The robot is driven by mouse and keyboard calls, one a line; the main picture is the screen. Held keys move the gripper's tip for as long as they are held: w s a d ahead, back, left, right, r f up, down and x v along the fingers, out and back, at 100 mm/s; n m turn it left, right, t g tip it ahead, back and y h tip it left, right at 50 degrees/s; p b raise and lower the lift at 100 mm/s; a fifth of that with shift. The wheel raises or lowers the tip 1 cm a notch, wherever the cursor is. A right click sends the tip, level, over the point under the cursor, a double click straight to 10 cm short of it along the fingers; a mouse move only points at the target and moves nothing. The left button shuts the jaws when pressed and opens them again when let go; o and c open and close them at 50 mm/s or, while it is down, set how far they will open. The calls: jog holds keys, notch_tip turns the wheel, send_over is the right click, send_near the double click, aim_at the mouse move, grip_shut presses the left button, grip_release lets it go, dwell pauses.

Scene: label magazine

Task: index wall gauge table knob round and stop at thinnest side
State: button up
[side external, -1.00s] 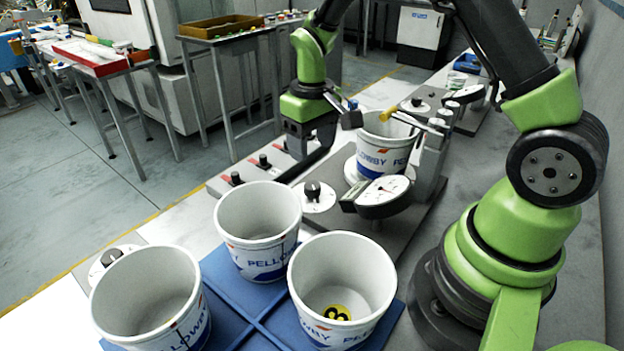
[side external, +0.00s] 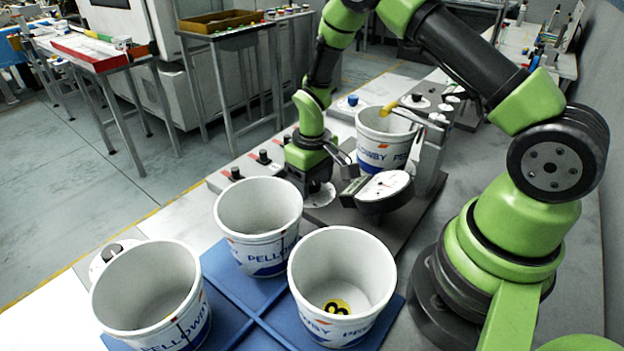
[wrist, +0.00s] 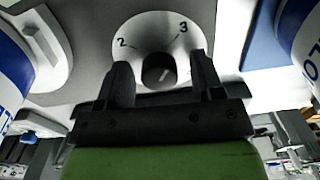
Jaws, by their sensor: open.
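The knob (wrist: 159,70) is black and round with a pale index line, on a white dial (wrist: 130,38) that shows the numbers 2 and 3. My gripper (wrist: 163,80) is open, with one finger on each side of the knob; I cannot tell whether they touch it. In the side view my gripper (side external: 312,190) points down over the dial and hides the knob. A white PELLOWBY tub (side external: 383,152) stands on the gauge table behind. The round white gauge face (side external: 384,186) is to the right of my gripper; its reading is too small to tell.
Several white tubs, such as this one (side external: 258,212), stand in a blue divided tray (side external: 232,272) in front. A yellow-tipped gauge arm (side external: 400,107) reaches over the tub rim. Small black knobs (side external: 264,157) line the left bench edge.

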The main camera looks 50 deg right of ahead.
aim_at(312, 180)
jog(key=shift+c, duration=0.2)
jog(key=c, duration=0.9)
jog(key=shift+m, duration=0.7)
jog(key=o, duration=0.9)
jog(key=shift+o, duration=0.2)
notch_tip(312, 180, up, 10)
jog(key=shift+r, duration=0.1)
